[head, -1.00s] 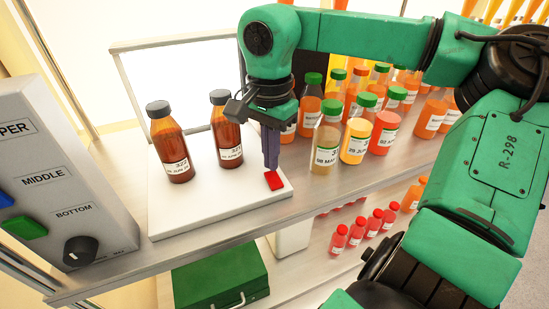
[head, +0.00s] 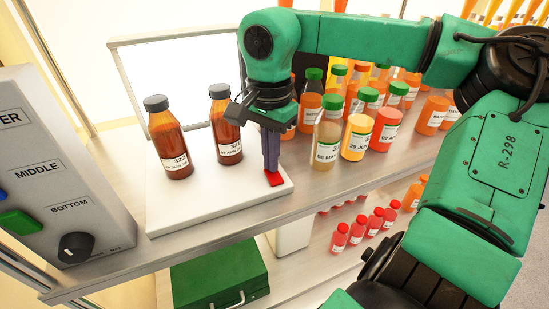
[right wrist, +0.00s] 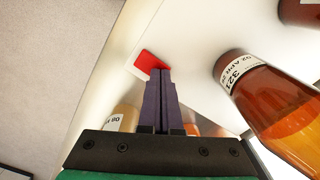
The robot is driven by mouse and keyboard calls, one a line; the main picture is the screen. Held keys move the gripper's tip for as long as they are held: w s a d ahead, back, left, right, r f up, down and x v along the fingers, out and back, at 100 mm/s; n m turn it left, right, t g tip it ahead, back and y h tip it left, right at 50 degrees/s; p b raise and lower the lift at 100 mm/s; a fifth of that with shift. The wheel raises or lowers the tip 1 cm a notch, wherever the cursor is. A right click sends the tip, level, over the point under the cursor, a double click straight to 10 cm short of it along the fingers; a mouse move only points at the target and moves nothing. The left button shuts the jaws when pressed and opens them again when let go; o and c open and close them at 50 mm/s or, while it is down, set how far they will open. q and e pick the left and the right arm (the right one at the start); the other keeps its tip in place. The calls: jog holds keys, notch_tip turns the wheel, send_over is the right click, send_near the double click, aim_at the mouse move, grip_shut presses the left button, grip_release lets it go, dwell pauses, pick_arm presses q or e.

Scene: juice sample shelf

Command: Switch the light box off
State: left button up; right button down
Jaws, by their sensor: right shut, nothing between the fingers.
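The light box has a white base (head: 190,211) on the shelf and an upright white panel (head: 170,78) behind it, which looks bright. A red rocker switch (head: 275,180) sits at the base's front right corner; it also shows in the right wrist view (right wrist: 148,62). My right gripper (head: 271,169) is shut and empty, pointing down with its tips at the switch, touching it or just above it. The fingertips (right wrist: 164,72) hide part of the switch in the right wrist view. Two brown bottles (head: 169,143) (head: 227,130) stand on the base. My left gripper is not in view.
Several juice bottles (head: 356,138) stand on the shelf right of my gripper. A grey control panel (head: 50,170) with coloured buttons and a knob stands at left. Small red bottles (head: 357,230) and a green case (head: 220,280) are lower down.

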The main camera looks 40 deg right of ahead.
jog(key=shift+f, duration=0.2)
notch_tip(320, 180, up, 7)
jog(key=p, duration=0.6)
jog(key=shift+r, duration=0.15)
dwell(0.4)
